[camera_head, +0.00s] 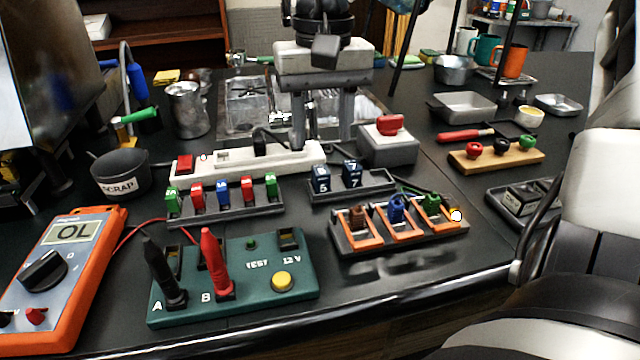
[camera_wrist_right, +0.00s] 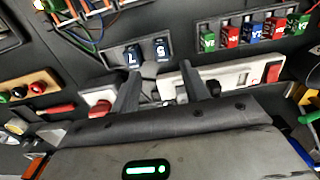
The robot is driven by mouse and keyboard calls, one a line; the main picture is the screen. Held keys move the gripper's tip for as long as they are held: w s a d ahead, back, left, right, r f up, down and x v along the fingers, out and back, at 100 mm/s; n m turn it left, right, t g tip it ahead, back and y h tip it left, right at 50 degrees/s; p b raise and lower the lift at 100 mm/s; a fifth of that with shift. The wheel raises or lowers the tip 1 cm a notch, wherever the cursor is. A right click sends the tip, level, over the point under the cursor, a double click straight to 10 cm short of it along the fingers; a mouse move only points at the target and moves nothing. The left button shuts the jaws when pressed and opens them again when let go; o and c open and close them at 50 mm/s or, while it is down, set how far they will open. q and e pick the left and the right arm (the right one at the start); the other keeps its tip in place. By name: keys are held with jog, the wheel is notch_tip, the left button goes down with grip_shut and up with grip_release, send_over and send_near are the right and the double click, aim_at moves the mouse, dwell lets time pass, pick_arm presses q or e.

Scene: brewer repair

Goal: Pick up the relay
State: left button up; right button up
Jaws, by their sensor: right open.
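Two dark blue blocks that look like relays stand upright in a dark holder (camera_head: 375,187). The left one is marked 5 (camera_head: 320,179), the right one 7 (camera_head: 352,174). In the right wrist view, block 7 (camera_wrist_right: 133,56) and block 5 (camera_wrist_right: 162,48) show just beyond the fingertips. The frames do not show which one is the relay meant. My right gripper (camera_head: 321,141) is open and empty, fingers pointing down, behind the blocks and above the white power strip; its fingers also show in the right wrist view (camera_wrist_right: 162,68). My left gripper is not in view.
A rack of coloured fuses (camera_head: 225,212) stands left of the holder. The white power strip (camera_head: 290,158) lies behind it. A grey box with a red knob (camera_head: 388,145) is behind right. Orange-framed parts (camera_head: 400,230) and a green test board (camera_head: 240,290) are in front.

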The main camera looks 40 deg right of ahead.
aim_at(320, 167)
notch_tip(320, 167, down, 6)
jog(key=shift+w+a+f, duration=0.1)
jog(key=shift+w+f, duration=0.05)
jog(key=shift+f, duration=0.1)
grip_shut()
